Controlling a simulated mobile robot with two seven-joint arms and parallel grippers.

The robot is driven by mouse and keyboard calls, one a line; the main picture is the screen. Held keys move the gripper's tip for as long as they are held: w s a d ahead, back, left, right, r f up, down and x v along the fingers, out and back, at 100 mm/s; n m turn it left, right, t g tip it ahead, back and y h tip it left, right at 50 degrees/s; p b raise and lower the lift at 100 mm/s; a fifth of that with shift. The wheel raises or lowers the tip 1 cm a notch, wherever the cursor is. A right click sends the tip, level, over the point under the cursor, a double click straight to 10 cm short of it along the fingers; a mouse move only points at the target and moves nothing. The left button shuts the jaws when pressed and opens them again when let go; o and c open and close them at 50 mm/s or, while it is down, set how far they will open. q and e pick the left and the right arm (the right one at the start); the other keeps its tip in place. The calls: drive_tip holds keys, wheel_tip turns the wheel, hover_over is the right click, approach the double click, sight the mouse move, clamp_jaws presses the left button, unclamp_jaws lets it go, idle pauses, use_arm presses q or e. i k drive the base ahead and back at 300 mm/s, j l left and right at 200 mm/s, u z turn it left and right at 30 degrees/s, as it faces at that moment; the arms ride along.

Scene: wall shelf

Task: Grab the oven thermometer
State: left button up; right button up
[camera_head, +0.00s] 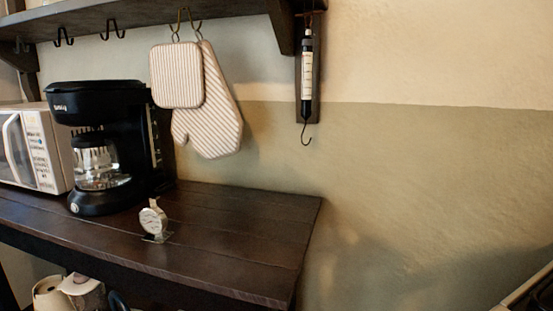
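The oven thermometer (153,220) is a small silver round dial on a flat metal base. It stands upright on the dark wooden counter (250,235), to the right of and in front of the black coffee maker. Its dial face is too small to read. Neither of my grippers shows in the head view.
The coffee maker (100,105) stands close behind the thermometer, with a white microwave (35,150) at the left. A striped pot holder (176,75), a mitt (215,130) and a hanging scale (307,75) hang above. The counter's right side is clear.

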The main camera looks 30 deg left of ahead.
sight(153, 220)
drive_tip(key=u, duration=1.7)
